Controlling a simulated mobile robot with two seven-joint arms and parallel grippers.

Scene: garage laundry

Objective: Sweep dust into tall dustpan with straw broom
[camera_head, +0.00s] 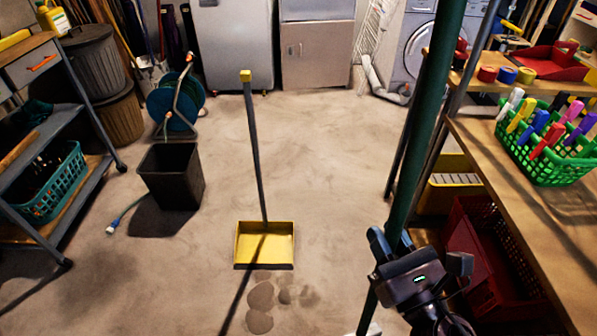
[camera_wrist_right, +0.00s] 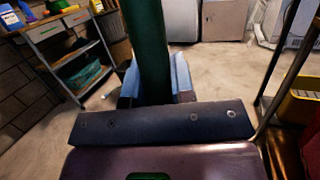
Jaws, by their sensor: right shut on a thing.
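The tall dustpan (camera_head: 265,242) stands on the floor near the middle of the head view. It has a yellow pan and an upright dark handle with a yellow tip. Dark dust patches (camera_head: 261,296) lie on the floor in front of its open edge. My right gripper (camera_head: 392,245) is shut on a thick green pole (camera_head: 428,120), which appears to be the broom's handle and leans slightly. The pole also stands between the fingers in the right wrist view (camera_wrist_right: 147,45). The broom's straw end is mostly out of view. My left gripper is not in view.
A black bin (camera_head: 172,177), hose reel (camera_head: 175,105) and shelf cart (camera_head: 60,190) stand left. Floor around the dustpan is clear.

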